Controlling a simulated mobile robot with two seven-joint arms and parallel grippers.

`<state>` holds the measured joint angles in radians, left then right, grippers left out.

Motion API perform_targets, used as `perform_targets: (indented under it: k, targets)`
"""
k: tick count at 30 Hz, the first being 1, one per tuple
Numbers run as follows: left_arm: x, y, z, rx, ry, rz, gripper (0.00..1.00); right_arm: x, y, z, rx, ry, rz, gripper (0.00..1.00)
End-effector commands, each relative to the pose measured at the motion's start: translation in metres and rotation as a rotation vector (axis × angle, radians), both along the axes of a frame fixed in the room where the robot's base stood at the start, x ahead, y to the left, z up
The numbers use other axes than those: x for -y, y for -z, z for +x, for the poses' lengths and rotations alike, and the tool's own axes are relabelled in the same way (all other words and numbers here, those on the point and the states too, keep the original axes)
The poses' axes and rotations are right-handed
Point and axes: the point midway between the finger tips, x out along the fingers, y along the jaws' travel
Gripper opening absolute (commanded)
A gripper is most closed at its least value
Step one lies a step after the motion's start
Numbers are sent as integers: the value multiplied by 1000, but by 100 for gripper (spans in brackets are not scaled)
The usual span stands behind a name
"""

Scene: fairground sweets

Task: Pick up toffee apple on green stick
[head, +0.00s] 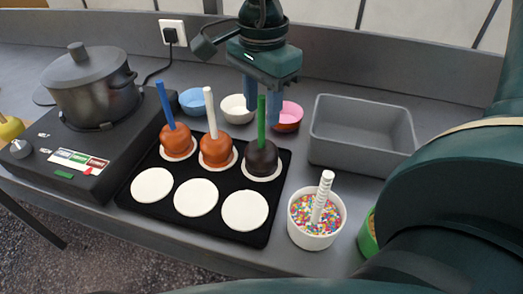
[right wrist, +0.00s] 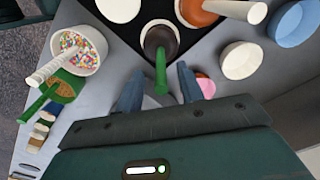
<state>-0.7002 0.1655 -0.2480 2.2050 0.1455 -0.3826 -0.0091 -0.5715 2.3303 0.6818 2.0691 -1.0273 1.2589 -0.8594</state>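The toffee apple on the green stick (head: 262,159) is dark brown and stands stick-up on a white disc at the back right of the black tray (head: 152,207). It also shows in the right wrist view (right wrist: 160,40). My right gripper (head: 262,110) is above it, pointing down. In the right wrist view, its two fingers (right wrist: 160,78) are open, with the green stick (right wrist: 161,75) in the gap between them and space visible on both sides. My left gripper is not in view.
Two orange-brown apples, on a blue stick (head: 177,140) and a white stick (head: 215,150), stand left of it. Small bowls (head: 238,109) are behind. A grey bin (head: 362,135) and a sprinkles cup (head: 316,232) are right. A pot (head: 90,88) stands on a hot plate.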

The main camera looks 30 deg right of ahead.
Motion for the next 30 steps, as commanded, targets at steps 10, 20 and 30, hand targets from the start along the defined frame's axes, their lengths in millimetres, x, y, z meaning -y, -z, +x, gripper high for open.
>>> perform_targets:
  k: [10, 20, 30]
  targets:
    - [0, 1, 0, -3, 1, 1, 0, 0, 27, 1, 2, 1, 0, 38]
    - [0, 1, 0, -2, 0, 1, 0, 0, 26, 1, 2, 2, 0, 20]
    - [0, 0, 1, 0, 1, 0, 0, 0, 26, 1, 2, 2, 0, 0]
